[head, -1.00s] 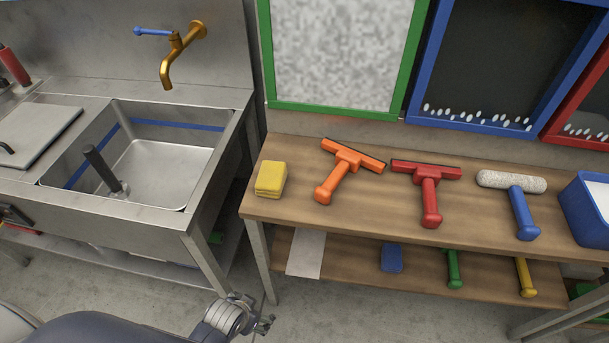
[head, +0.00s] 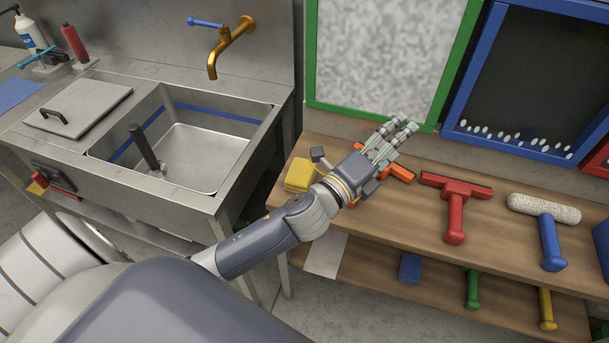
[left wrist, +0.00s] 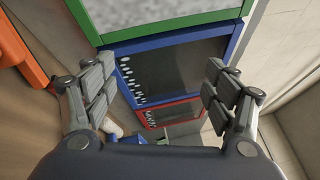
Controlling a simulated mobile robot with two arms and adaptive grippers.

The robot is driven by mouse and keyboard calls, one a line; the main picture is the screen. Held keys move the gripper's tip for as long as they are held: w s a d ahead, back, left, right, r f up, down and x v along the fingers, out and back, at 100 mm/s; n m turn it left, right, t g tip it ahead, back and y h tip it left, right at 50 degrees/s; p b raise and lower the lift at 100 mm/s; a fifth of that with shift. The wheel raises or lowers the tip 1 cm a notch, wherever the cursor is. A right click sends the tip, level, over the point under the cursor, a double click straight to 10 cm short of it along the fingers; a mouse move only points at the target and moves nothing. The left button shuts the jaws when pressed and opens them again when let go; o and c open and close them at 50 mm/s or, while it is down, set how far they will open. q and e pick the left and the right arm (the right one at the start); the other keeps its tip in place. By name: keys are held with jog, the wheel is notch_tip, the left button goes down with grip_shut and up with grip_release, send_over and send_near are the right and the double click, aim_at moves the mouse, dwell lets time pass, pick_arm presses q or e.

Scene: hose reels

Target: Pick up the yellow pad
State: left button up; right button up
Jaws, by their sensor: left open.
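In the left wrist view the open fingers of my left gripper (left wrist: 160,100) frame the blue-edged board, and the pad is not seen. My right gripper is in neither view.
A red squeegee (head: 455,201) and a white roller with a blue handle (head: 549,228) lie to the right on the shelf top. A steel sink (head: 205,158) stands to the left. The wall boards (head: 392,45) rise close behind the shelf.

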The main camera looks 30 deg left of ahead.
pick_arm(q)
jog(key=d+r+m+g+h, duration=0.2)
jog(key=d+r+m+h, duration=0.45)
jog(key=m, duration=0.65)
jog(key=s+d+f+m+g+h, duration=0.1)
jog(key=s+d+m+g+h, duration=0.1)
jog(key=d+m+g+h, duration=0.4)
jog(key=m+g+y, duration=1.1)
jog(key=m+y, duration=0.7)
jog(key=m, duration=0.8)
send_over(300, 172)
notch_tip(300, 172, down, 15)
jog(key=shift+a, duration=0.4)
notch_tip(300, 172, down, 5)
jog(key=shift+w+d+r+p, duration=0.1)
jog(key=shift+r+p, duration=0.05)
jog(key=shift+p, duration=0.55)
jog(key=f, duration=0.1)
jog(key=f+p, duration=0.1)
jog(key=f, duration=0.1)
jog(key=f+p, duration=0.1)
jog(key=shift+d+f, duration=0.3)
jog(key=shift+f, duration=0.5)
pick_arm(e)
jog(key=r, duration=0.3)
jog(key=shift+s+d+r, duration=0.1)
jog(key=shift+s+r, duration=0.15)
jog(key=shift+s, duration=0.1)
